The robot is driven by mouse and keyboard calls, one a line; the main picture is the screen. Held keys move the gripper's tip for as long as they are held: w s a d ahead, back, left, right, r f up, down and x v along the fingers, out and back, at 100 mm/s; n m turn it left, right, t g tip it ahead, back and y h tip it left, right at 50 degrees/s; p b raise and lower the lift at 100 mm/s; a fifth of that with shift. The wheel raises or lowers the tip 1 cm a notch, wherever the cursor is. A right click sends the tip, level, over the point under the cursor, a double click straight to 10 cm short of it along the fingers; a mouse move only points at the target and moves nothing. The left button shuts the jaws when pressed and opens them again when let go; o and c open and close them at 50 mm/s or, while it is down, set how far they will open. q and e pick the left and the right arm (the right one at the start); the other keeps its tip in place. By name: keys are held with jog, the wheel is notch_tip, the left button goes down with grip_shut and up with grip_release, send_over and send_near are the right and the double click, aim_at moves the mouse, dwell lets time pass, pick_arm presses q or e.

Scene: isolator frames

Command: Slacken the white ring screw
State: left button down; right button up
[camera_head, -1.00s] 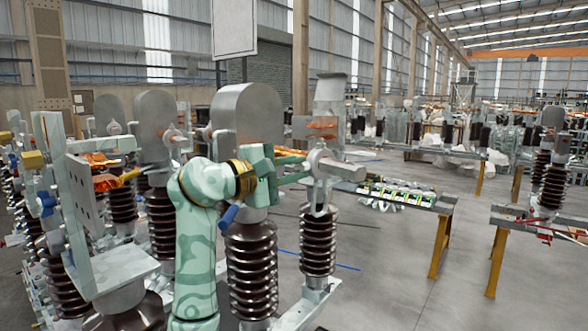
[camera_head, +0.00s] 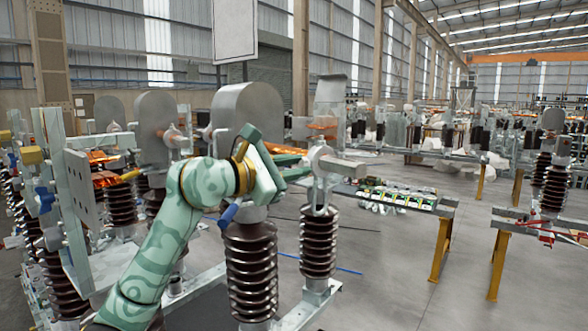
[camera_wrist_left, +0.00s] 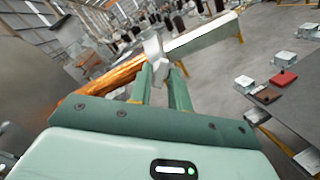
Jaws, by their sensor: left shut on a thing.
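The white ring screw (camera_wrist_left: 154,46) shows in the left wrist view as a pale piece between the fingertips. My left gripper (camera_wrist_left: 163,74) is shut on it. In the head view, my left gripper (camera_head: 303,172) reaches from the left to the metal clamp (camera_head: 340,164) on top of a brown ribbed isolator (camera_head: 318,240). The fingers partly hide the screw in the head view, and its ring shape is hard to make out. My right gripper is not in view.
A second brown isolator (camera_head: 250,270) stands close left of the held spot, below my wrist. A large grey rounded plate (camera_head: 246,108) rises behind my arm. An orange bar (camera_wrist_left: 108,88) runs beside the fingers in the wrist view.

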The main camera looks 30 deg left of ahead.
pick_arm(q)
jog(key=n, duration=0.8)
jog(key=n+b, duration=0.1)
jog(key=n, duration=0.7)
jog(key=shift+d+n, duration=0.2)
jog(key=shift+n, duration=2.3)
jog(key=c, duration=1.3)
grip_release()
